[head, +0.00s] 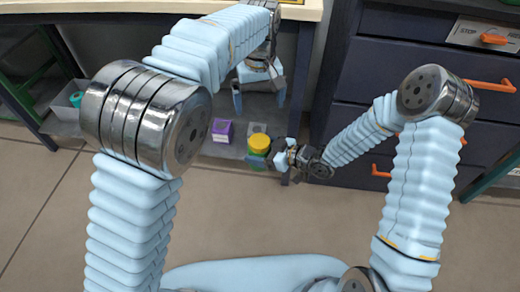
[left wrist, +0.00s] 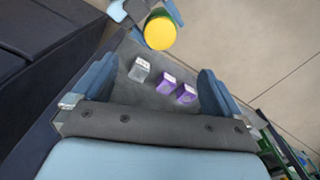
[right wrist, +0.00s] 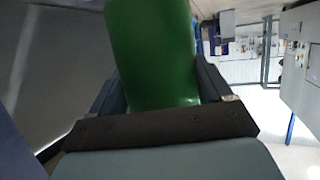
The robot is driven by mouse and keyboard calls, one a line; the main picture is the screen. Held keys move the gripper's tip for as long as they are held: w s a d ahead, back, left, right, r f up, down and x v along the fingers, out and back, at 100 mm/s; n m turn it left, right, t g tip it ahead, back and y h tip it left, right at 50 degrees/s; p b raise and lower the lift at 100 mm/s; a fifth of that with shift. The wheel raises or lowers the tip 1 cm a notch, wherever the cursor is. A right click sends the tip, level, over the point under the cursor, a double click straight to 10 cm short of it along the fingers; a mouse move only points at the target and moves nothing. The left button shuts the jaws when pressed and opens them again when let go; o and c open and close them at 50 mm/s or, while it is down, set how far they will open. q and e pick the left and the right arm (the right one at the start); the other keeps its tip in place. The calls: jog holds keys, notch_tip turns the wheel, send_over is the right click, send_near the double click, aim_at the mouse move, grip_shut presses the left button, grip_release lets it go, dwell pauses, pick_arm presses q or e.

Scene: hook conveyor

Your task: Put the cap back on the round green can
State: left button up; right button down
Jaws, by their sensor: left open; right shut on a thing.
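The round green can (head: 259,151) is upright in my right gripper (head: 269,157), which is shut on its side. The can fills the top middle of the right wrist view (right wrist: 152,50). A yellow cap (head: 259,142) shows on top of the can. In the left wrist view the cap is a yellow disc (left wrist: 160,33). I cannot tell whether it is pressed fully down. My left gripper (head: 259,104) is open and empty, above and behind the can in the head view. Its two fingers stand wide apart in the left wrist view (left wrist: 157,68).
Purple boxes (head: 222,130) and a grey-white box (head: 257,128) sit on a grey low shelf (head: 222,150) near the can. A dark drawer cabinet (head: 350,70) with orange handles stands at the right. A pale tabletop (head: 120,6) is above the shelf. The front floor is clear.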

pick_arm(q)
notch_tip(320, 180, up, 2)
jog(key=shift+r, duration=0.1)
dwell(0.4)
jog(key=m+g+y, duration=0.2)
jog(key=m, duration=0.3)
send_over(258, 149)
jog(key=s, duration=0.5)
notch_tip(258, 149, down, 12)
jog(key=s+a+f+g+h, duration=0.1)
jog(key=a+f, duration=0.2)
jog(key=f, duration=0.5)
jog(key=s+a+f+h, duration=0.1)
jog(key=a+f, duration=0.3)
jog(key=f, duration=0.3)
jog(key=s+a+f+n+t+h, duration=0.3)
jog(key=s+a+f, duration=0.4)
jog(key=s+f, duration=0.3)
notch_tip(258, 149, down, 2)
jog(key=shift+s+a+f+n+t+h, duration=0.2)
jog(key=shift+s+n+t+h, duration=0.15)
jog(key=shift+n+h, duration=0.4)
